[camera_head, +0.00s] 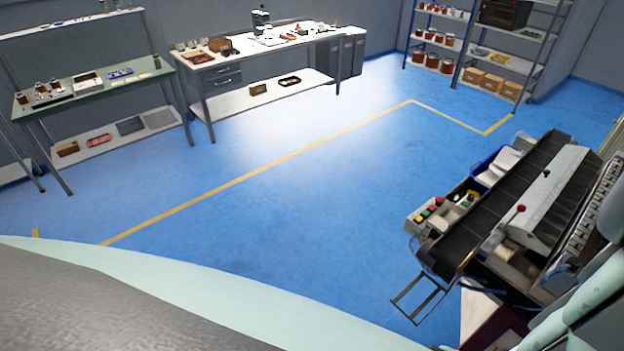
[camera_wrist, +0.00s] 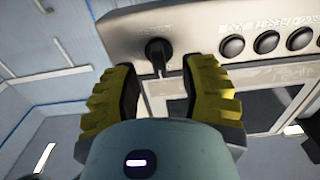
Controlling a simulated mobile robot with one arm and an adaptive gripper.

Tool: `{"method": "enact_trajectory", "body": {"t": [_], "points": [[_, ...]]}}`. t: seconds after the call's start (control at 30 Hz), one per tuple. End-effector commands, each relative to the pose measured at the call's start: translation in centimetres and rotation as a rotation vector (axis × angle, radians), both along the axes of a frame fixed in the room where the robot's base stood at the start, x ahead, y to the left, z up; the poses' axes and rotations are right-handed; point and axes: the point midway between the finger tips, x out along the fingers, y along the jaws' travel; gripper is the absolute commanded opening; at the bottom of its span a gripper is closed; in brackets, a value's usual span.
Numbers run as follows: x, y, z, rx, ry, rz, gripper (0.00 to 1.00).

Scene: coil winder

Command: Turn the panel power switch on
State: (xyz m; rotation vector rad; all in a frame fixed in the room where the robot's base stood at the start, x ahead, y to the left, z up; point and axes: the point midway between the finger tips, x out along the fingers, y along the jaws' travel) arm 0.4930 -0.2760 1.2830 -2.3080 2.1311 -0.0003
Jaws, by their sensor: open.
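The panel power switch (camera_wrist: 157,57) is a black rotary knob on a pale metal panel (camera_wrist: 195,22) in the wrist view. Its handle points roughly up and down in the picture. My gripper (camera_wrist: 160,78) is open, with its yellow and black fingers on the left and right of the knob's lower end. I cannot tell whether either finger touches the knob. In the head view the coil winder (camera_head: 530,205) stands at the right, with my arm partly in front of it. The switch cannot be made out there.
Several dark round buttons (camera_wrist: 267,42) sit right of the knob. A dark recessed screen or window (camera_wrist: 245,105) lies below. In the head view, a small box with coloured buttons (camera_head: 432,208) is at the winder's left end. Benches (camera_head: 225,62) and shelves stand at the back; blue floor lies clear between.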

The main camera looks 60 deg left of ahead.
Motion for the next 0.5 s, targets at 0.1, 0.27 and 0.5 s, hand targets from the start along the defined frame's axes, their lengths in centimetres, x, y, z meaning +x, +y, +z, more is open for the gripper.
{"method": "enact_trajectory", "body": {"t": [0.1,0.27,0.5], "points": [[0.1,-1.4,0.1,-0.001,0.003,-0.002,0.42],[0.2,-2.6,0.1,-0.002,-0.002,-0.004,0.42],[0.1,-2.9,-0.1,0.001,-0.001,-0.004,0.42]]}}
